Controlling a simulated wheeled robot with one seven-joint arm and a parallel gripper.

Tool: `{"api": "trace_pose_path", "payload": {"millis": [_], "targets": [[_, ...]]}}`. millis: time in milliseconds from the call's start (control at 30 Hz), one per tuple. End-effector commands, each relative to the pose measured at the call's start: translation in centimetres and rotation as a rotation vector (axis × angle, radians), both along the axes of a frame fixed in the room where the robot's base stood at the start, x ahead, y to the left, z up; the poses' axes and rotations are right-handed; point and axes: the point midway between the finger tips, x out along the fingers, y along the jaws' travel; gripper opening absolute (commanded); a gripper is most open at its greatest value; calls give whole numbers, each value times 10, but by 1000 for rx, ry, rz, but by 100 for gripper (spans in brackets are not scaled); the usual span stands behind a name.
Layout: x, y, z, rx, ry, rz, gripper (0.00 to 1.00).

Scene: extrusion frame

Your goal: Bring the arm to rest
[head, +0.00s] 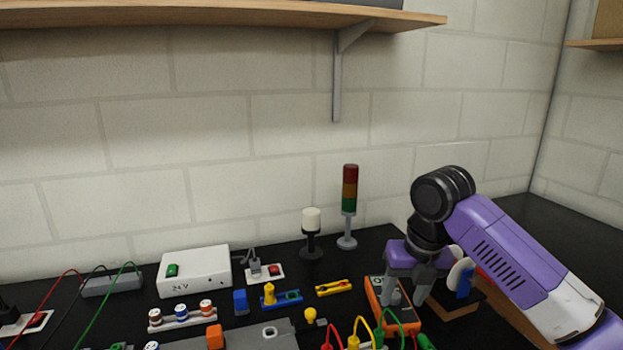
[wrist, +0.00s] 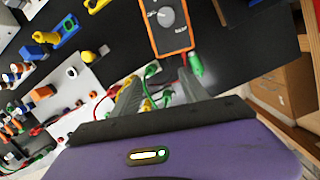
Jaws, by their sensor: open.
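My purple and black arm (head: 490,245) reaches in from the right in the head view. My gripper (head: 405,297) points down over the right part of the black bench, close to an orange multimeter (head: 375,291). In the wrist view the two grey fingers of my gripper (wrist: 158,92) are spread apart, with nothing held between them. The multimeter (wrist: 166,32) lies just beyond the fingertips there. A green plug (wrist: 195,64) is beside the right fingertip, and I cannot tell whether they touch.
A white 24V box (head: 194,273), a stack light (head: 348,205) and a white-topped lamp (head: 311,232) stand at the back of the bench. Coloured plugs and leads (head: 358,333) crowd the front. A wooden shelf (head: 200,16) overhangs the bench. Bare bench lies right of the multimeter (wrist: 245,45).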

Motion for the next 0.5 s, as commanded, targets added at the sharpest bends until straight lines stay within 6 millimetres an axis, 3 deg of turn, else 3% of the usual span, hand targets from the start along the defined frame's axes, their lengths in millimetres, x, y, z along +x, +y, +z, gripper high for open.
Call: {"api": "trace_pose_path", "payload": {"millis": [167, 267, 500], "targets": [[32, 22, 21, 140, -160, -217, 52], [50, 47, 29, 311, -254, -383, 52], [63, 118, 45, 927, -321, -815, 52]]}}
